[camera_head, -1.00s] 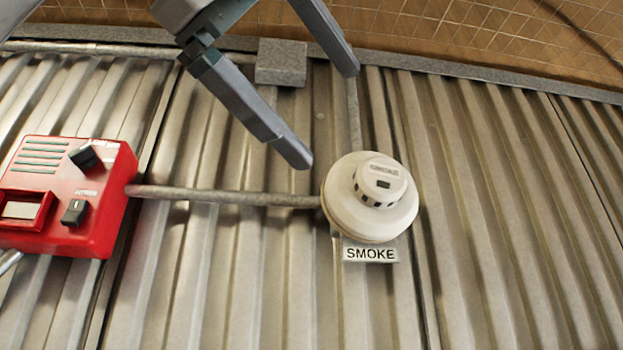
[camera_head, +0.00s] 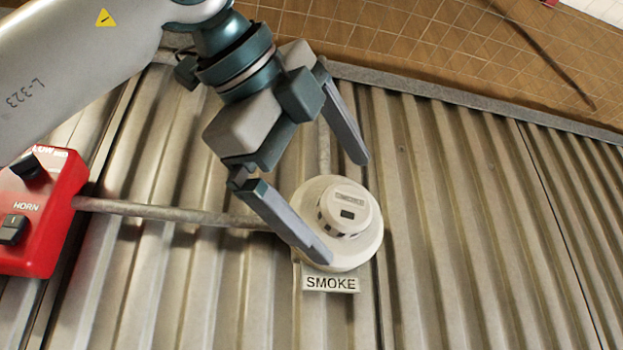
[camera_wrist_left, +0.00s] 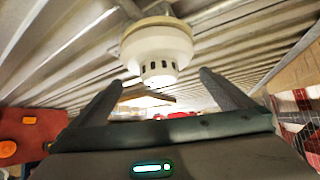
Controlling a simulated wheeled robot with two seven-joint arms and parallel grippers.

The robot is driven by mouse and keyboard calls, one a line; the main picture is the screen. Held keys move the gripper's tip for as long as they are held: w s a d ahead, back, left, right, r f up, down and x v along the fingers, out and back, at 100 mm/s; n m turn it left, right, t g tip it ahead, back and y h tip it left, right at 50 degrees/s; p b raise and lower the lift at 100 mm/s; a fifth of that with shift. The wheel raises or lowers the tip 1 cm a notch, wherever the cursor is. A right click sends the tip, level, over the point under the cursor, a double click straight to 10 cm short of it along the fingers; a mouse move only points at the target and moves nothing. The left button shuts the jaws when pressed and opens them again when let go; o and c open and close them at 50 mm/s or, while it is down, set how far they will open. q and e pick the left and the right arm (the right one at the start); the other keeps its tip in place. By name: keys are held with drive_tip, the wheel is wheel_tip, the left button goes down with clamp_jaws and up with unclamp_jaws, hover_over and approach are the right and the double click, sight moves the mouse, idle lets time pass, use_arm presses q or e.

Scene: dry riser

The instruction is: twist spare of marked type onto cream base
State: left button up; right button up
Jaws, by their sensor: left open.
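A cream round base (camera_head: 369,240) is fixed on the corrugated wall, with a white smoke detector head (camera_head: 349,208) on it. A plate reading SMOKE (camera_head: 330,283) is just below. My left gripper (camera_head: 348,208) is open, its two fingers reaching toward the head from the upper left; one finger overlaps the base's lower left in the head view. In the left wrist view the head (camera_wrist_left: 157,52) hangs ahead of and between the open fingers (camera_wrist_left: 170,95), with a gap on each side. My right gripper is not in view.
A red control box (camera_head: 40,225) with a HORN switch is on the wall at left. A grey conduit (camera_head: 170,211) runs from it to the base. A brown tiled floor (camera_head: 460,45) lies beyond the wall's edge rail (camera_head: 450,92).

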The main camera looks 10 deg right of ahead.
sight(343, 200)
use_arm(q)
drive_tip(key=p+x, duration=0.2)
drive_tip(key=x, duration=0.3)
drive_tip(key=shift+w+d+r, duration=0.1)
drive_tip(key=shift+p+x, duration=0.35)
drive_tip(key=shift+x, duration=0.6)
drive_tip(key=c, duration=0.9)
